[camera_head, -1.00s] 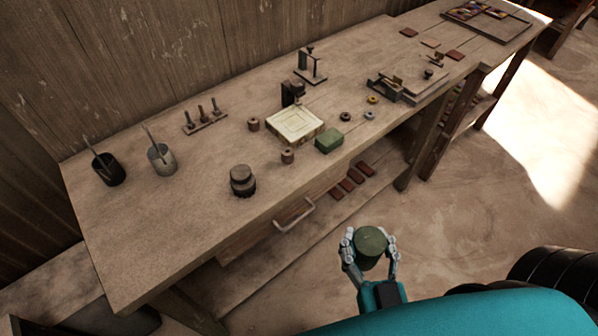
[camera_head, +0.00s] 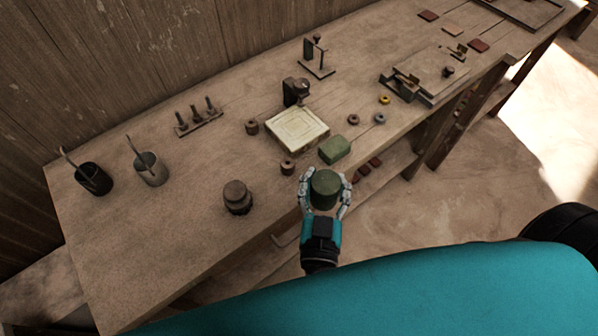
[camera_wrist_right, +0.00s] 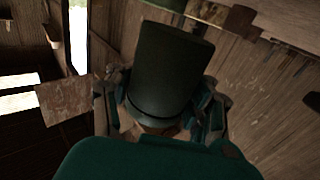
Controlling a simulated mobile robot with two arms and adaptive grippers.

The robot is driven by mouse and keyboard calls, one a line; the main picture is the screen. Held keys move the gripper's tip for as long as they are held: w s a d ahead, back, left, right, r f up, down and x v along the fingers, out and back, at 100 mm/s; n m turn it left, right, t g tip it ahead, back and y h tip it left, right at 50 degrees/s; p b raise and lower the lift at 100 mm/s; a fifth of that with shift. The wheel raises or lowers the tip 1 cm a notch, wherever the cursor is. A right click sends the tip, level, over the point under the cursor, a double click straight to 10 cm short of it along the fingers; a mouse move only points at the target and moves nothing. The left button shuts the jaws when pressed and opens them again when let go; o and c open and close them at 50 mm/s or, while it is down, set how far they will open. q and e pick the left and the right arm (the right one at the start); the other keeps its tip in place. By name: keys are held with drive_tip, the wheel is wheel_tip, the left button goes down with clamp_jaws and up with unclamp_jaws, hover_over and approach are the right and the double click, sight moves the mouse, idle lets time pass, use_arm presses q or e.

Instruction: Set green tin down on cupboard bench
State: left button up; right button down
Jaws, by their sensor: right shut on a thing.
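The green tin (camera_head: 325,184) is a dark green cylinder held upright between the fingers of my right gripper (camera_head: 325,192). In the right wrist view the tin (camera_wrist_right: 170,70) fills the middle, with a finger of the gripper (camera_wrist_right: 160,110) on each side. In the head view the tin is at the front edge of the wooden bench (camera_head: 150,245), just in front of a green block; I cannot tell whether it touches the bench. My left gripper is not in view.
Near the tin are the green block (camera_head: 335,149), a small brown cylinder (camera_head: 288,167) and a pale square tile (camera_head: 298,130). A dark stacked weight (camera_head: 237,197) stands left of it. Two cups (camera_head: 94,178) stand further left. The bench's front left is clear.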

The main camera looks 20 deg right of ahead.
drive_tip(key=w+a, duration=0.2)
drive_tip(key=w, duration=0.1)
drive_tip(key=w+a, duration=0.1)
drive_tip(key=w, duration=0.1)
drive_tip(key=shift+f, duration=0.3)
drive_tip(key=shift+w+a+f, duration=0.25)
drive_tip(key=shift+a, duration=0.05)
wheel_tip(320, 180, down, 2)
drive_tip(key=shift+f, duration=0.5)
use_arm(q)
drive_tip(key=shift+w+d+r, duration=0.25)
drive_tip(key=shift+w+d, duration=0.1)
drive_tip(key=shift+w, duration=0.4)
use_arm(e)
drive_tip(key=shift+s+f, duration=0.1)
drive_tip(key=c, duration=0.6)
unclamp_jaws()
drive_tip(key=shift+d+f, duration=0.1)
drive_tip(key=shift+f, duration=0.05)
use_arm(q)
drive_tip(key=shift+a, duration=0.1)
use_arm(e)
drive_tip(key=shift+o, duration=0.7)
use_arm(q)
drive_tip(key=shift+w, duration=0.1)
